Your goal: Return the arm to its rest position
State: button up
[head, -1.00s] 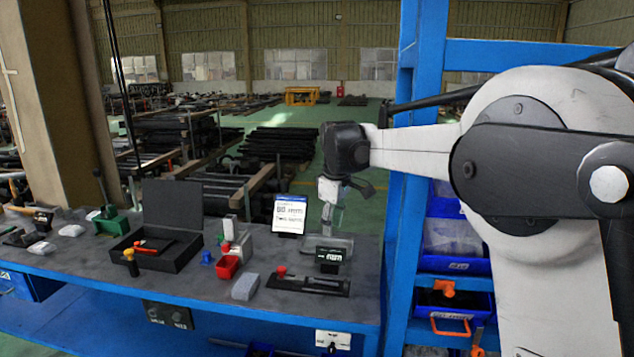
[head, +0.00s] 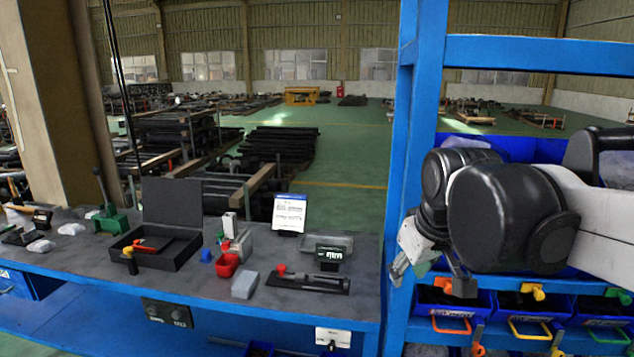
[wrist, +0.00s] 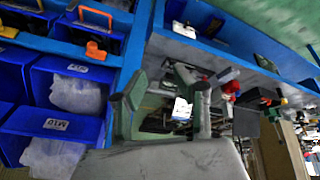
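My gripper (head: 431,278) hangs at the left side of the blue shelf rack, beside the rack's upright and just right of the workbench's end. Its two fingers stand apart. In the wrist view the gripper (wrist: 165,97) also shows a wide gap between its fingers, with bench and floor clutter behind. I see nothing held. My arm is folded in front of the rack and hides part of its bins.
Blue bins (head: 525,306) sit on the rack (head: 424,90) close below my arm. The workbench (head: 200,281) at left carries an open black case (head: 172,205), a red bin (head: 227,265), a shallow tray (head: 335,243) and a sign (head: 289,212). The space above the bench is clear.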

jog(key=s+d+f+m+t, duration=0.1)
jog(key=s+f+m, duration=0.1)
jog(key=s+f, duration=0.2)
jog(key=s+d+f+m+t, duration=0.1)
jog(key=s+f, duration=0.3)
jog(key=s, duration=0.5)
jog(key=shift+s+d+f+m, duration=0.35)
jog(key=shift+d+m, duration=0.25)
jog(key=shift+d, duration=0.2)
